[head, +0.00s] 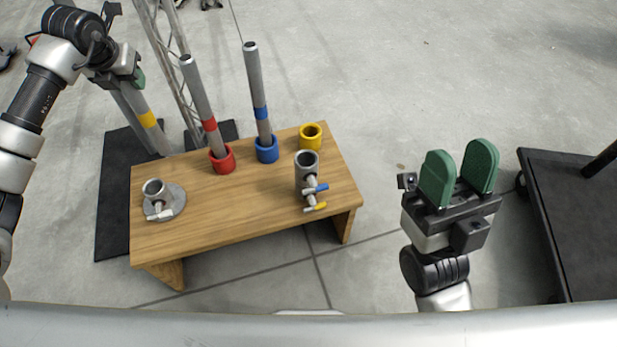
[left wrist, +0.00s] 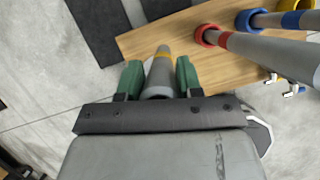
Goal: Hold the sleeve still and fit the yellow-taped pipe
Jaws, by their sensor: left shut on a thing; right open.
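The grey yellow-taped pipe (head: 135,106) is in my left gripper (head: 127,80), which is shut on it. The pipe tilts, its lower end near the bench's back left edge; in the left wrist view the pipe (left wrist: 159,77) points toward the bench top. A grey upright sleeve (head: 306,172) with blue and yellow handles stands at the bench's right front. A shorter grey socket (head: 154,190) on a round flange stands at the front left. I cannot tell which is the task's sleeve. My right gripper (head: 460,172) is open and empty, right of the bench.
On the wooden bench (head: 230,222), a red-taped pipe (head: 197,90) stands in a red ring and a blue-taped pipe (head: 255,85) in a blue ring. The yellow ring (head: 311,136) is empty. A truss is behind. A black cart (head: 575,210) is at right.

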